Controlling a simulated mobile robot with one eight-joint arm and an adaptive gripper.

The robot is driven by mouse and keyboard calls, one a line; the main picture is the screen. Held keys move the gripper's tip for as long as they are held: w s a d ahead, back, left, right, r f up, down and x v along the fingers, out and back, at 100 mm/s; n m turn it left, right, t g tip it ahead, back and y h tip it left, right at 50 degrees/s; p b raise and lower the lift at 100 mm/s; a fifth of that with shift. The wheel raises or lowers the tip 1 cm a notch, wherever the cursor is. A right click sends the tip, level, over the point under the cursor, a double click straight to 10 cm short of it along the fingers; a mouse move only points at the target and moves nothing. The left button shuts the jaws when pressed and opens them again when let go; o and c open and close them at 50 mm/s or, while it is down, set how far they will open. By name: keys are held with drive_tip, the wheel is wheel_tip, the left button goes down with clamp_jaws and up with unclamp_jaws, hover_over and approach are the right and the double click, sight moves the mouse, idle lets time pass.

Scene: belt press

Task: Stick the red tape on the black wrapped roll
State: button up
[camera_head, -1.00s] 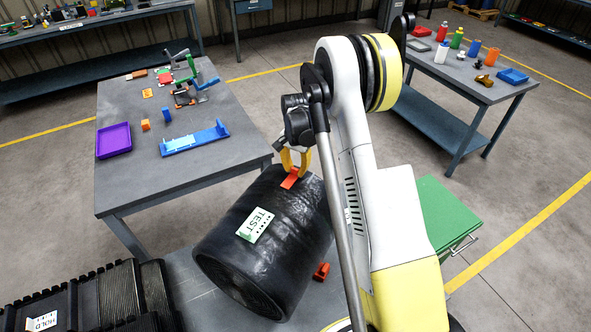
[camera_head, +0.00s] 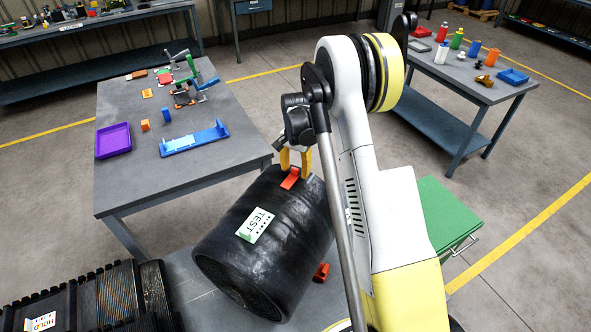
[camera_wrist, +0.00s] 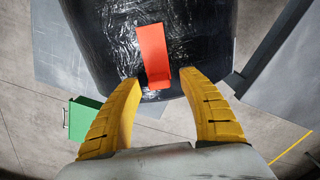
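The black wrapped roll (camera_head: 300,225) lies on its side on a grey surface, with a white and green TEST label (camera_head: 255,224) on it. The red tape (camera_head: 290,179) lies on top of the roll near its far end. In the wrist view the tape (camera_wrist: 152,48) lies flat against the shiny black wrap (camera_wrist: 100,40), with a bent tab at its near end. My gripper (camera_head: 296,172) is just above that end of the roll. In the wrist view its yellow fingers (camera_wrist: 160,78) are spread, one on each side of the tab, with gaps between them and the tape.
A red-orange item (camera_head: 321,272) sits right of the roll. A ribbed black roll with a HOLD label (camera_head: 43,322) is at lower left. A workbench with a purple tray (camera_head: 113,140) and blue holder (camera_head: 194,138) stands behind. A green-topped stand (camera_head: 445,212) is at right.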

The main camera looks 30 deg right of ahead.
wheel_tip(320, 180, up, 12)
idle(0.6)
drive_tip(key=shift+r, duration=0.1)
wheel_tip(320, 180, up, 7)
drive_tip(key=p, duration=0.3)
drive_tip(key=shift+p, duration=0.4)
idle(0.7)
drive_tip(key=shift+d, duration=0.1)
drive_tip(key=w+d+r+p, duration=0.2)
drive_tip(key=d, duration=0.1)
drive_tip(key=shift+d+r, duration=0.15)
drive_tip(key=shift+r, duration=0.25)
idle(0.3)
